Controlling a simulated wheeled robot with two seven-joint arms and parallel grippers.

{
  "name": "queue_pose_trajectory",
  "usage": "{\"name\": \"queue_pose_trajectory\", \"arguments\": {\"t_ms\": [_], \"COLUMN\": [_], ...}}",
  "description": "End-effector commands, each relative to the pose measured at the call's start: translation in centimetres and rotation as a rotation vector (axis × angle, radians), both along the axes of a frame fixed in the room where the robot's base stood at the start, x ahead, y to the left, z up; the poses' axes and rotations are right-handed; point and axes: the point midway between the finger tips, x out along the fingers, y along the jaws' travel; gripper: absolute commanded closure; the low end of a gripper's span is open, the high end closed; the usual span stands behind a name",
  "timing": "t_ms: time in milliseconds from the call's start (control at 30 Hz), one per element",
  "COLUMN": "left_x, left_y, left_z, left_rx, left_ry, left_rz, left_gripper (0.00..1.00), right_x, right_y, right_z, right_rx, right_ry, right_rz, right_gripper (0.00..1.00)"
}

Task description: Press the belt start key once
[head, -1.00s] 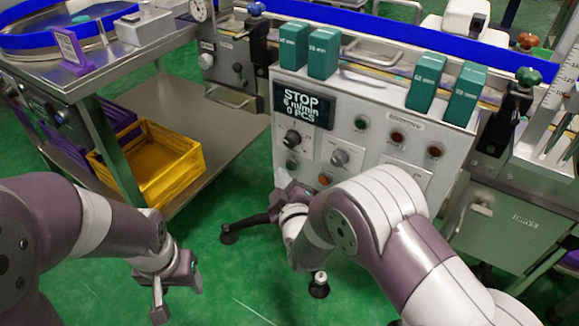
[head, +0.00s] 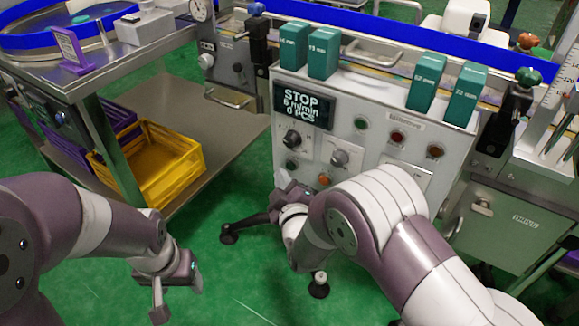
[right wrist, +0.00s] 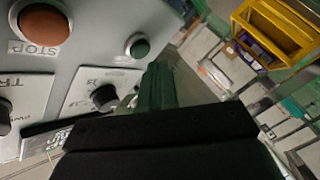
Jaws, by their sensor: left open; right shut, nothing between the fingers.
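The control panel (head: 381,140) stands at the centre of the head view, and its display (head: 303,104) reads STOP, 6 m/min, 0 PCS. A green key (head: 292,164) sits at its lower left, beside an orange key (head: 325,180). In the right wrist view the green key (right wrist: 138,46) is in plain sight, and the orange key (right wrist: 42,25) bears a STOP label. My right gripper (head: 287,187) is shut and empty, just below the green key. Its fingertips (right wrist: 158,70) show close beside that key; I cannot tell whether they touch the panel. My left gripper (head: 176,287) hangs open and empty over the floor.
Knobs (head: 340,157) and several more keys lie on the panel, with green blocks (head: 324,53) along its top. A steel table (head: 215,135) and a yellow crate (head: 180,185) stand at left. The green floor between is mostly free.

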Motion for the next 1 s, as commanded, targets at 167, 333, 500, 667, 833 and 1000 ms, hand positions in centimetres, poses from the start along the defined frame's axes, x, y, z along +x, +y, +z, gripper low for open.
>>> {"name": "queue_pose_trajectory", "arguments": {"t_ms": [167,333,500,667,833,1000], "left_x": [0.00,0.00,0.00,0.00,0.00,0.00], "left_y": [0.00,0.00,0.00,0.00,0.00,0.00], "left_z": [0.00,0.00,0.00,0.03,0.03,0.03], "left_rx": [0.000,0.000,0.000,0.000,0.000,0.000], "left_ry": [0.000,0.000,0.000,0.000,0.000,0.000], "left_rz": [0.000,0.000,0.000,0.000,0.000,0.000], "left_gripper": [0.39,0.39,0.39,0.39,0.39,0.39], "right_x": [0.00,0.00,0.04,0.43,0.72,0.70], "right_y": [0.00,0.00,-0.04,-0.34,-0.52,-0.51], "right_z": [0.00,0.00,0.00,0.03,0.06,0.04], "right_rx": [0.000,0.000,0.000,0.001,0.001,0.000], "right_ry": [0.000,0.000,0.000,0.000,-0.001,0.000], "right_rz": [0.000,0.000,0.000,-0.001,0.000,0.000], "right_gripper": [1.00,1.00,1.00,1.00,1.00,1.00]}}
